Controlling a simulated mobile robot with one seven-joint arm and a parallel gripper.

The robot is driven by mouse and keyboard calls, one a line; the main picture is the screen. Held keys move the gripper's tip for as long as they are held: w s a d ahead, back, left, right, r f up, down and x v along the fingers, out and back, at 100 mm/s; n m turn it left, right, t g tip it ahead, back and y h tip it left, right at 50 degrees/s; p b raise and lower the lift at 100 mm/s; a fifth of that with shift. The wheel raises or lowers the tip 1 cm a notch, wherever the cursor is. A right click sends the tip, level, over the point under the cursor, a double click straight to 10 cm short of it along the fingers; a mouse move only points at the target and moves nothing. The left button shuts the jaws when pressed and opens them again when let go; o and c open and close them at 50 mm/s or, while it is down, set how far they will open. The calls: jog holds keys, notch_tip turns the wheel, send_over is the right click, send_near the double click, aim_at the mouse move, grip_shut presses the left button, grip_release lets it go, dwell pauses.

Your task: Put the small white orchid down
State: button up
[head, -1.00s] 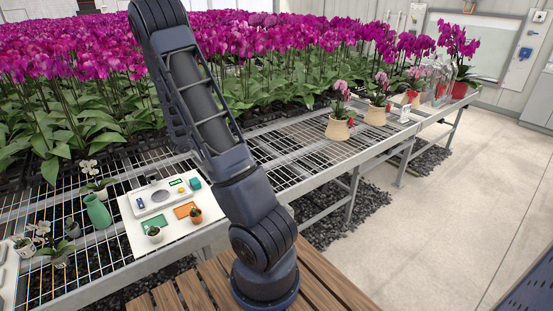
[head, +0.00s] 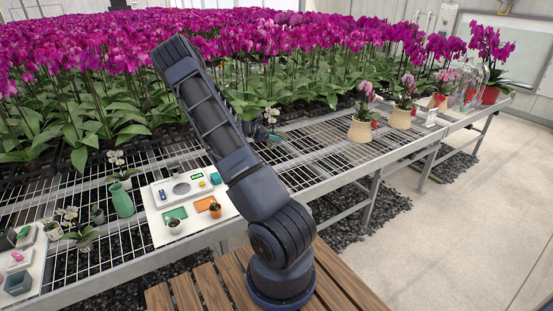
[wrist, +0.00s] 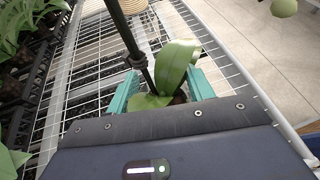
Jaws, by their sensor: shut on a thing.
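My gripper (wrist: 160,92) has teal fingers and is shut on the small white orchid (wrist: 176,66). In the wrist view I see its broad green leaves and a dark upright stem or stake; its pot is mostly hidden by the gripper. In the head view the orchid's small white flowers (head: 271,114) show just right of my arm, above the mesh bench (head: 312,150). The gripper (head: 272,136) is partly hidden behind the arm there. I cannot tell whether the pot touches the mesh.
A potted pink orchid in a woven basket (head: 361,130) stands to the right on the bench. A white board (head: 160,236) with small items, a green vase (head: 122,202) and other small orchids (head: 84,236) stand at left. Dense magenta orchids fill the back. Mesh between is bare.

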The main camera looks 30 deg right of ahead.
notch_tip(320, 180, down, 13)
jog(key=shift+r, duration=0.1)
dwell(0.5)
jog(key=o, duration=1.4)
jog(key=shift+o, duration=0.2)
